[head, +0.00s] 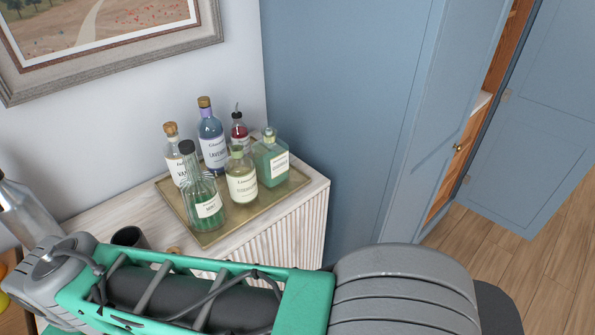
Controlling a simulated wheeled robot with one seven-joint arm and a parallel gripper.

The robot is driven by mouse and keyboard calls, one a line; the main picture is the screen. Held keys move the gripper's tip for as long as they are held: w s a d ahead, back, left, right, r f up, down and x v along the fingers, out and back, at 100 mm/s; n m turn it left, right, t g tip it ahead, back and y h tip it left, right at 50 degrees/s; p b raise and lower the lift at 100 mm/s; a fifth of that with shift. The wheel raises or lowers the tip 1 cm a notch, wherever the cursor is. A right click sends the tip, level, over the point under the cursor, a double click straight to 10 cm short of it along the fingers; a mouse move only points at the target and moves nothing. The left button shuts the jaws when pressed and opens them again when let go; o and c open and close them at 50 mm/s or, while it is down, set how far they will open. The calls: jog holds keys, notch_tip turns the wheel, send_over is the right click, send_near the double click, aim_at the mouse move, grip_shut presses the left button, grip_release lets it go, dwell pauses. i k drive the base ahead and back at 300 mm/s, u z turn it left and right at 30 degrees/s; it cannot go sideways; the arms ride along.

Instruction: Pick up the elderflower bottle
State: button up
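Several labelled bottles stand upright on a brass-coloured tray (207,238) on the pale wooden cabinet. A squat, pale yellow-green bottle (241,184) stands at the front middle; it may be the elderflower bottle, but its label is too small to read surely. Left of it is a taller clear green bottle with a dark cap (201,190). Right of it is a square teal-green bottle (271,160). Behind stand a blue-violet lavender bottle (212,138), a pale bottle marked "VAN" (175,160) and a red bottle (240,130). My gripper is not in view; my arm crosses the bottom.
A dark cup (129,237) stands on the cabinet left of the tray, partly behind my arm. A framed picture (110,40) hangs above. A blue door (530,130) stands open at right, over clear wooden floor.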

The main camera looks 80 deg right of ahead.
aim_at(240, 171)
jog(key=z, duration=2.25)
